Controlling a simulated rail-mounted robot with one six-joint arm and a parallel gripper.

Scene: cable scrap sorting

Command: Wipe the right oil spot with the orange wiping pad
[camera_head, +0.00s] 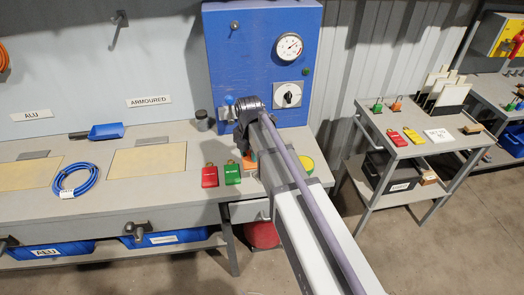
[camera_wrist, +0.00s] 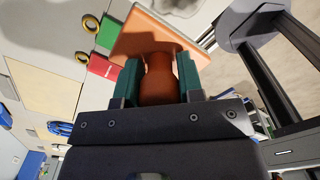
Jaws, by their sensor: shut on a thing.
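The orange wiping pad (camera_wrist: 146,34) has a flat square plate and a rounded handle (camera_wrist: 158,76). In the wrist view, the two teal fingers of my gripper (camera_wrist: 158,82) are shut on the handle, one on each side. In the head view, my gripper (camera_head: 249,156) is over the right end of the workbench, and a little of the pad's orange (camera_head: 250,166) shows beside my arm. I cannot tell whether the pad touches the bench. A dark patch (camera_wrist: 181,7) shows beyond the pad in the wrist view; I cannot tell whether it is an oil spot. My arm and the pad hide part of the bench.
A red padlock-shaped tag (camera_head: 210,176) and a green one (camera_head: 232,174) lie left of the pad. A blue cabinet (camera_head: 262,60) stands behind. A blue cable coil (camera_head: 75,180) lies farther left. A cart (camera_head: 405,150) stands apart.

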